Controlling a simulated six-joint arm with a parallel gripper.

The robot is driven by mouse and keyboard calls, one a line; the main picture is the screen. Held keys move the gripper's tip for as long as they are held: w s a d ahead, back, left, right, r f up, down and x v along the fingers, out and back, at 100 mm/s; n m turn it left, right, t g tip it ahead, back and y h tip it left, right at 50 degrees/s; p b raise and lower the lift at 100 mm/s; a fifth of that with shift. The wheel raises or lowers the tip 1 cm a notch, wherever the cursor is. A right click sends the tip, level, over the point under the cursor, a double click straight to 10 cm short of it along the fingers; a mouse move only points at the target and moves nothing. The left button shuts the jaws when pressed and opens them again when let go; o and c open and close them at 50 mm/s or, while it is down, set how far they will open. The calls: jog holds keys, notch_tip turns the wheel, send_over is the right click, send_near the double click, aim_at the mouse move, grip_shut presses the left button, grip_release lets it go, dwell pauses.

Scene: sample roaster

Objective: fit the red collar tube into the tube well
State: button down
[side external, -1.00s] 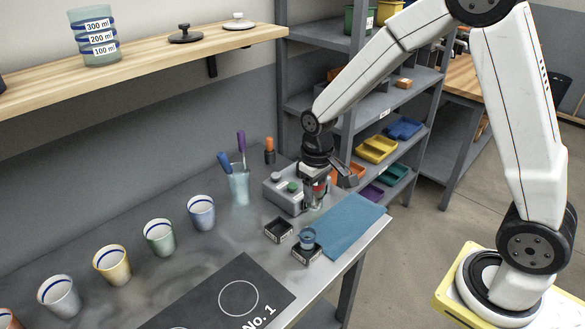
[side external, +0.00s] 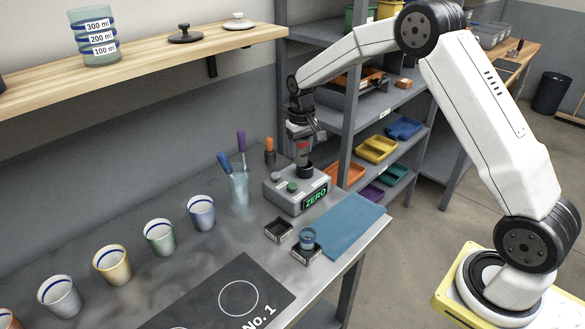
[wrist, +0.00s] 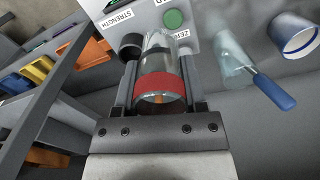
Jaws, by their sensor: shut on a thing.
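My gripper (side external: 302,141) is shut on the red collar tube (side external: 303,154), a clear glass tube with a red band. In the wrist view the tube (wrist: 160,88) lies between the two fingers (wrist: 158,68), and its red collar faces the camera. The tube well appears to be the black ring (side external: 305,170) on top of the grey instrument (side external: 292,196). The tube is roughly upright above that ring in the side view; whether its lower end touches it is unclear. In the wrist view the black ring (wrist: 131,45) shows left of the tube's far end.
Two small black holders (side external: 278,230) and a blue mat (side external: 346,224) lie in front. Shelving (side external: 345,140) stands close behind at right.

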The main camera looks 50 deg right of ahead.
jog(key=w+d+m, duration=0.1)
jog(key=w+d, duration=0.3)
jog(key=d, duration=0.3)
jog(key=shift+w+d+r+m, duration=0.15)
jog(key=shift+w+m, duration=0.2)
jog(key=shift+m, duration=0.05)
jog(key=shift+f, duration=0.2)
jog(key=shift+f, duration=2.7)
jog(key=shift+f, duration=2.1)
dwell(0.4)
jog(key=shift+r, duration=0.7)
jog(key=shift+r, duration=0.35)
jog(key=shift+r, duration=0.3)
jog(key=shift+r, duration=0.3)
jog(key=shift+r, duration=0.1)
